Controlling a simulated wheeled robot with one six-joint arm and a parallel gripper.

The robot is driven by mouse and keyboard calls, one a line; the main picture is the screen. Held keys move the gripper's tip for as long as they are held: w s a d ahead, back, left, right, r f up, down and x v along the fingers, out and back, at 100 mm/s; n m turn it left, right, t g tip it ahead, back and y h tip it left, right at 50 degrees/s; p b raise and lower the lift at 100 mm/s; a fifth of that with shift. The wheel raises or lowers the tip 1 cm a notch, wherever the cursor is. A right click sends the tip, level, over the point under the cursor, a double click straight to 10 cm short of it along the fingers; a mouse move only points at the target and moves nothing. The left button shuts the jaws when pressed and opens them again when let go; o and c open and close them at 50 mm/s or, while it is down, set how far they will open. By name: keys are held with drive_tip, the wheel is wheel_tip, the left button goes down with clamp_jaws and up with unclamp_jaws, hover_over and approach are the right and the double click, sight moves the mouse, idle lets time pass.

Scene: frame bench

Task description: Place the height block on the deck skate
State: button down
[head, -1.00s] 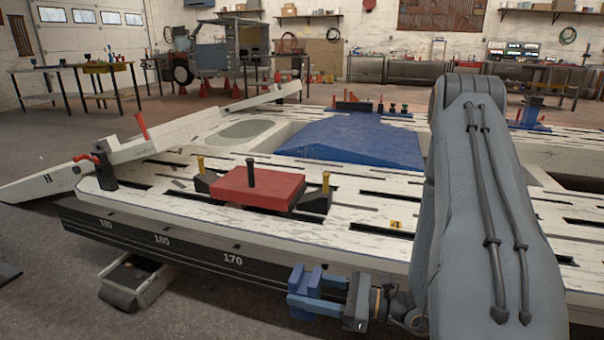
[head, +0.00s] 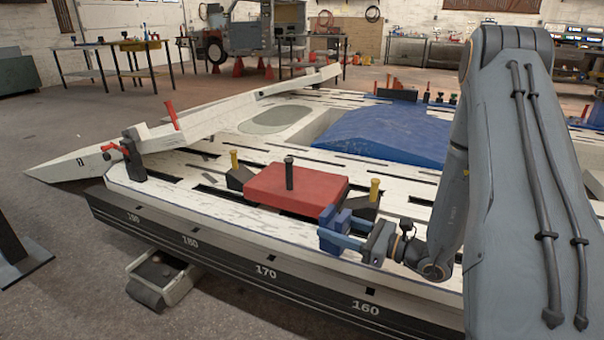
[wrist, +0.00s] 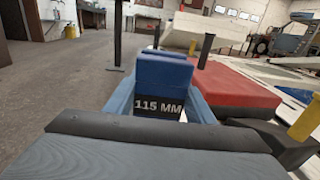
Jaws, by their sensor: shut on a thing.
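The height block is blue with a dark band reading "115 MM" and sits between the blue fingers in the wrist view (wrist: 163,75). The block also shows in the head view (head: 330,215), partly covered by the fingers. My gripper (head: 342,236) is shut on it. The deck skate (head: 280,185) has a red top with a dark upright post and stands on the white slotted deck. Yellow-topped pegs flank it. The gripper and block are at the skate's near right corner in the head view. The skate also shows right of the block in the wrist view (wrist: 235,90).
The white deck (head: 235,218) has a numbered dark front edge. A yellow peg (head: 374,190) stands close by the gripper. A red-handled clamp (head: 115,150) and a sloping white beam (head: 230,112) are at left. A blue panel (head: 385,137) lies behind the skate.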

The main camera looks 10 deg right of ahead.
drive_tip(key=w+a+r+m+t+h, duration=0.2)
drive_tip(key=w+r+m+t+h, duration=0.1)
drive_tip(key=w+r, duration=1.5)
wheel_tip(320, 180, up, 4)
drive_tip(key=shift+w+f+h, duration=0.2)
drive_tip(key=shift+w+h, duration=0.1)
